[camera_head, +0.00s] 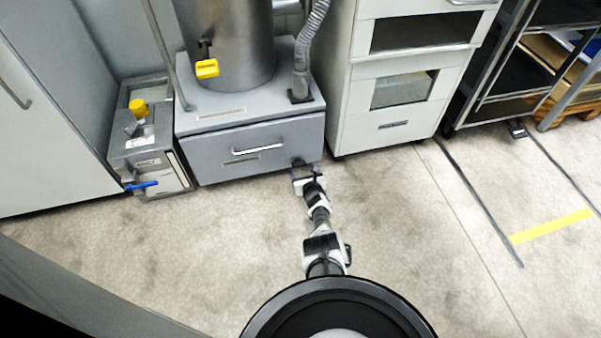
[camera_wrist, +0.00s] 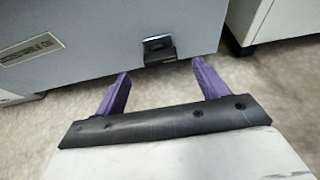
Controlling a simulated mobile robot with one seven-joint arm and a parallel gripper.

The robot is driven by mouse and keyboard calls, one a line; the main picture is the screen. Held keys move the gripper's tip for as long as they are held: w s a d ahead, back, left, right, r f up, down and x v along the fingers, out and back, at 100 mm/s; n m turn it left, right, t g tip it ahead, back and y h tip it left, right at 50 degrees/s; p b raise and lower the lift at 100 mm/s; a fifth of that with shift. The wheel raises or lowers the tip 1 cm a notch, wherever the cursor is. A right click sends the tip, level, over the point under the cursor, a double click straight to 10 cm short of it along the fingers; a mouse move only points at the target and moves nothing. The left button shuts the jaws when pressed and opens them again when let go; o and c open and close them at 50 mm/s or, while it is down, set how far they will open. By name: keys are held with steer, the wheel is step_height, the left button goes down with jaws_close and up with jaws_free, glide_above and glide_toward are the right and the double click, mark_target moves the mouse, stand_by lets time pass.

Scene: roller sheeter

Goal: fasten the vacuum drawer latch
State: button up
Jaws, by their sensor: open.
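The vacuum drawer (camera_head: 255,150) is a grey drawer front with a silver bar handle (camera_head: 258,149), under the metal cylinder. Its front sits flush with the housing as far as I can see. The latch (camera_wrist: 159,48) is a small black piece with a shiny metal top, low on the drawer front in the wrist view. In the head view the latch (camera_head: 298,162) is small and dark, near the drawer's lower right corner. My gripper (camera_wrist: 160,82) is open, with two purple fingers pointing toward the latch. The latch lies just beyond and between the fingertips, with nothing held.
A grey box with a yellow knob (camera_head: 138,108) and a blue lever (camera_head: 141,186) stands left of the drawer. A white cabinet (camera_head: 390,125) stands close on the right, with a dark rack (camera_head: 500,105) beyond. The floor (camera_head: 200,245) in front is clear.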

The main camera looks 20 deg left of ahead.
mark_target(299, 164)
steer(key=b+x, duration=0.3)
steer(key=shift+f, duration=0.35)
steer(key=shift+w+a+f+b, duration=0.1)
steer(key=shift+w+a+b, duration=0.45)
steer(key=shift+w+b, duration=0.35)
steer(key=shift+s, duration=0.1)
steer(key=c, duration=0.9)
steer(key=shift+c, duration=0.4)
